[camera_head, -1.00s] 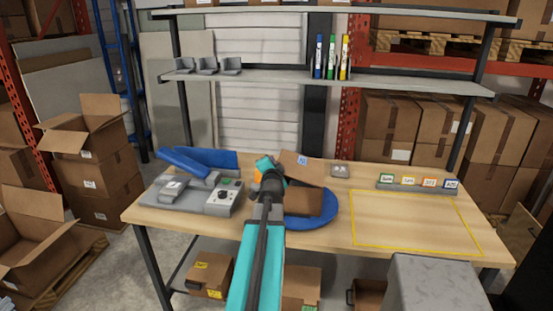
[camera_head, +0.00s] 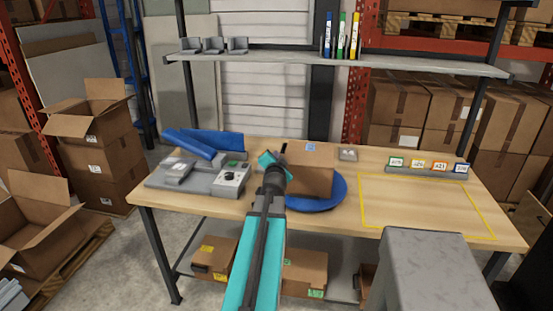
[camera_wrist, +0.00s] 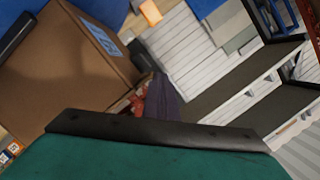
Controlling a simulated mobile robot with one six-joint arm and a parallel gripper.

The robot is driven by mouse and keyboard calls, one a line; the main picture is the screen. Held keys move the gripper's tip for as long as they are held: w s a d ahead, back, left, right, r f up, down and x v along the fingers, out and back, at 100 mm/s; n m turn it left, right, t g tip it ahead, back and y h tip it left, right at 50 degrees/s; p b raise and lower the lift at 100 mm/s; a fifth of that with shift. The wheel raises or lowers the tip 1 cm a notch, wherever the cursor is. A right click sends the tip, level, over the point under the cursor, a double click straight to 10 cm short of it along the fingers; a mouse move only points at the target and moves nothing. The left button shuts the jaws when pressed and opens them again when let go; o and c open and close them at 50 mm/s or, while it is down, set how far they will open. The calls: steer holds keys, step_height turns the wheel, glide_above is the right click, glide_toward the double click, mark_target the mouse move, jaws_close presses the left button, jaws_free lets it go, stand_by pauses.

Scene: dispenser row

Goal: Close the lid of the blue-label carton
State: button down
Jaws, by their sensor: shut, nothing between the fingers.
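The blue-label carton (camera_head: 312,180) is a brown box on a round blue plate on the workbench. Its blue label (camera_head: 311,147) shows near the top back edge. In the wrist view the carton (camera_wrist: 55,75) fills the upper left, and its labelled face looks flat and joined to the side below it. The lid appears to lie down over the box, but I cannot tell if it is flush. My gripper (camera_head: 272,161) is shut and empty at the carton's left side, covering part of it. I cannot tell whether it touches the carton.
A grey device with a knob (camera_head: 231,181) and blue rolls (camera_head: 195,147) stand on the left of the bench (camera_head: 400,215). The yellow-outlined area (camera_head: 425,207) on the right is clear. A row of coloured tags (camera_head: 428,166) stands behind it. A grey block (camera_head: 425,265) stands in front.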

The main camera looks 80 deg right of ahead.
steer(key=shift+s, duration=0.1)
stand_by(0.3)
steer(key=shift+r, duration=0.1)
step_height(320, 180, up, 4)
steer(key=p, duration=0.3)
steer(key=shift+a, duration=0.15)
steer(key=b+v, duration=0.1)
steer(key=v, duration=0.2)
steer(key=b+v, duration=0.1)
steer(key=shift+w+a+b, duration=0.3)
steer(key=shift+w+b, duration=0.05)
steer(key=shift+w, duration=0.15)
steer(key=b, duration=0.4)
steer(key=shift+w+a+r+b, duration=0.15)
steer(key=shift+a+b, duration=0.05)
steer(key=shift+b, duration=0.15)
steer(key=a+b, duration=0.1)
steer(key=b, duration=0.4)
steer(key=shift+r, duration=0.1)
steer(key=b, duration=0.2)
steer(key=a+b, duration=0.1)
steer(key=b, duration=0.1)
steer(key=shift+s, duration=0.2)
